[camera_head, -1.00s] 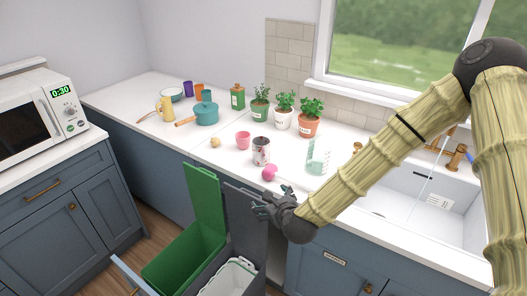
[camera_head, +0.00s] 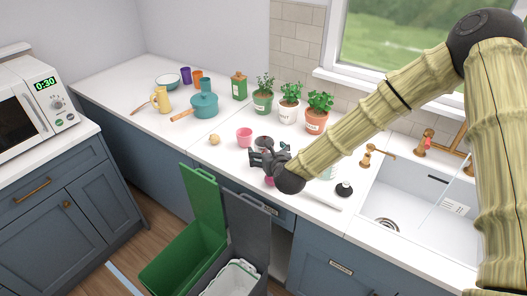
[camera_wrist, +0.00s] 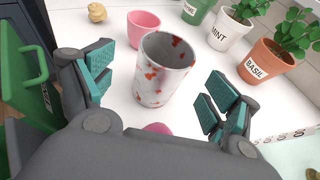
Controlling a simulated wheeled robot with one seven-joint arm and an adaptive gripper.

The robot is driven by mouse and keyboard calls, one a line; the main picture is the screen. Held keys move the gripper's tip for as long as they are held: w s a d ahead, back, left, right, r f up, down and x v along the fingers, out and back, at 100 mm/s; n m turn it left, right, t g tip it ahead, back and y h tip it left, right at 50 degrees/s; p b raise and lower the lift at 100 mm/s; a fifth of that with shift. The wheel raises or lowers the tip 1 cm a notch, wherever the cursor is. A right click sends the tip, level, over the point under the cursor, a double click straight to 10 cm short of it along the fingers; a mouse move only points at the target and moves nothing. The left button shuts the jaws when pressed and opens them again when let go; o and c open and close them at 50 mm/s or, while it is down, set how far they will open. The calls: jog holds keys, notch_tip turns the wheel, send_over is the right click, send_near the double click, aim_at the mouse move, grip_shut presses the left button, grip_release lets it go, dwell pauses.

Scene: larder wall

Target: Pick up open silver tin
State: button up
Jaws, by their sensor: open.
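The open silver tin (camera_wrist: 160,75), spotted with orange-red, stands upright on the white counter in the wrist view. Its top is open and its dark inside shows. My gripper (camera_wrist: 160,88) is open, with one teal-padded finger to each side in front of the tin. The tin lies ahead between the fingers, and the gripper is not closed on it. In the head view my gripper (camera_head: 262,161) is over the counter and hides most of the tin.
A pink cup (camera_wrist: 144,27) stands close behind the tin, and a pink ball (camera_wrist: 158,128) lies in front. Potted herbs, including a basil pot (camera_wrist: 266,62), stand behind to the right. Open bins (camera_head: 205,215) stand below the counter edge. The sink (camera_head: 420,205) is at right.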

aim_at(262, 144)
jog(key=shift+w+f, duration=0.2)
jog(key=shift+w, duration=0.15)
jog(key=shift+w+a+r+p, duration=0.1)
jog(key=shift+w+a+p, duration=0.05)
jog(key=shift+w+p, duration=0.45)
jog(key=shift+p+x, duration=1.1)
jog(key=shift+x, duration=0.9)
jog(key=c, duration=1.1)
